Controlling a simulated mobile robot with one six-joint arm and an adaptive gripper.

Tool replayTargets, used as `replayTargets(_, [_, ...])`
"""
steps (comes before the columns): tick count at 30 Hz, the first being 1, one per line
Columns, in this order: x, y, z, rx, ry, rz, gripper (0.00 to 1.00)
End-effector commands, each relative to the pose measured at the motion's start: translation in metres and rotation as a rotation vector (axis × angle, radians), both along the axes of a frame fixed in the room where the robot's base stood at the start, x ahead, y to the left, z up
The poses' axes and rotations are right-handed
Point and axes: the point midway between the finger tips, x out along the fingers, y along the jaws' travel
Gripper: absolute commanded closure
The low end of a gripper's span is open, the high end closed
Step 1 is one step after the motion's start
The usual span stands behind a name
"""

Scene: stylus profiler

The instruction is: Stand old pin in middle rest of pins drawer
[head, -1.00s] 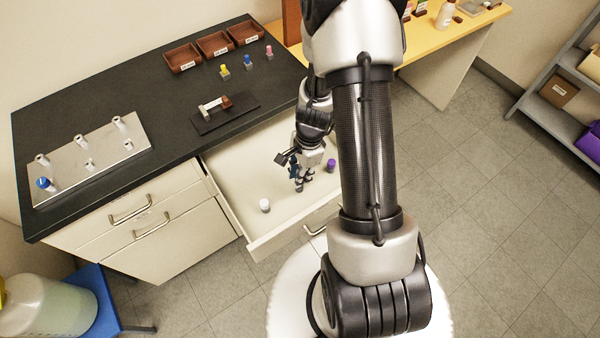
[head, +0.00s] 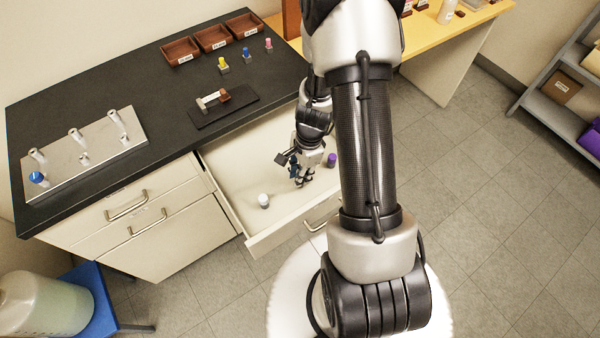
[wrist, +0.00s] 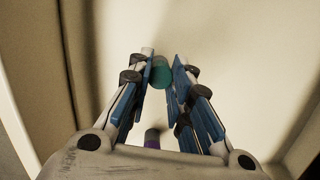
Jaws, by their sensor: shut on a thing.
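My gripper (head: 303,180) is low inside the open pins drawer (head: 235,183), between a white-topped pin (head: 263,201) to its left and a purple-topped pin (head: 331,160) to its right. In the wrist view, my gripper (wrist: 162,75) is shut on a teal-topped pin (wrist: 160,73), held between the fingertips. The purple top (wrist: 152,138) shows between the finger bases. The middle rest and the held pin's lower end are hidden, so I cannot tell whether the pin touches the drawer floor.
The drawer's front wall (head: 295,232) and sides surround my gripper. On the dark counter stand a metal plate with several posts (head: 85,150), a dark stand (head: 225,108), small coloured pins (head: 247,55) and brown trays (head: 214,43).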

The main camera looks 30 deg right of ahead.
Motion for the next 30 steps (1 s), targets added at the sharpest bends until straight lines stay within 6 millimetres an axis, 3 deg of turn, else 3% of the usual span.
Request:
replayTargets(3, [0.0000,0.0000,0.0003,0.000,0.000,0.000,1.00])
replayTargets(4, [0.0000,0.0000,0.0003,0.000,0.000,0.000,0.80])
replayTargets(14, [-0.0001,0.0000,0.0004,0.000,0.000,0.000,0.58])
replayTargets(30, [-0.0001,0.0000,0.0004,0.000,0.000,0.000,0.61])
